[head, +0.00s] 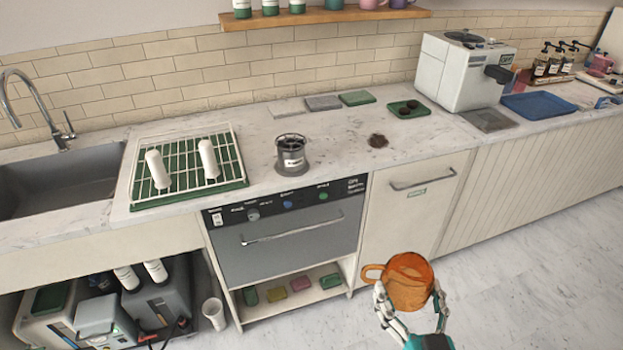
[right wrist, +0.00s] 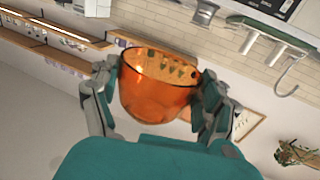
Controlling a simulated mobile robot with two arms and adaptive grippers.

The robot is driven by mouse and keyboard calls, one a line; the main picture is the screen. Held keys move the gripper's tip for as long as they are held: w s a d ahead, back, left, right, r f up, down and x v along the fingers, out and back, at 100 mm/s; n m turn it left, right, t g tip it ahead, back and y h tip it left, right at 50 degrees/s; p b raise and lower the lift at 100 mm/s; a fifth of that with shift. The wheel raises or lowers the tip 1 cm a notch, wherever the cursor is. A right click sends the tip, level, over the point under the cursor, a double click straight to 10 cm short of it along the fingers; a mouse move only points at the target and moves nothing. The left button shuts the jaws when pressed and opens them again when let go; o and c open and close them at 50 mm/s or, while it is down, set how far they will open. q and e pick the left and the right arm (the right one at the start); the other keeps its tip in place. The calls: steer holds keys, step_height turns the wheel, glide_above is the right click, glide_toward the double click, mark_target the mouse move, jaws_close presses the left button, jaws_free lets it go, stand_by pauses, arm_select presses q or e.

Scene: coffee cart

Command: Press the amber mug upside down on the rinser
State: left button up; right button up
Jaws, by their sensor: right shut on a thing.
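The amber mug (head: 408,285) is see-through orange, with its handle (head: 373,272) pointing left in the head view. My right gripper (head: 411,304) is shut on the mug, low in the head view, in front of the cabinets and apart from the counter. In the right wrist view the mug (right wrist: 158,88) sits between both fingers of the gripper (right wrist: 160,98), its open rim toward the top of that picture. The rinser (head: 291,158), a grey round unit with a dark spoked top and a white label, stands on the counter, up and left of the mug. Nothing is on it. My left gripper is not in view.
A white wire rack (head: 222,138) with two white upright pieces stands left of the rinser, beside the sink (head: 60,180). The white machine (head: 462,72) stands farther right.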

steer(key=shift+d+r, duration=0.1)
steer(key=shift+r, duration=0.1)
steer(key=w+p, duration=0.2)
steer(key=w, duration=0.4)
steer(key=shift+w+f, duration=0.1)
steer(key=shift+f, duration=0.1)
arm_select(q)
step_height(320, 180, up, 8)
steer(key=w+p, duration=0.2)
steer(key=p, duration=0.3)
steer(key=shift+p, duration=0.4)
arm_select(e)
steer(key=w+m, duration=0.1)
steer(key=m, duration=0.5)
steer(key=w+m, duration=0.1)
steer(key=m, duration=0.5)
steer(key=w+m, duration=0.1)
steer(key=m, duration=0.5)
steer(key=shift+w+f, duration=0.1)
steer(key=shift+w, duration=0.25)
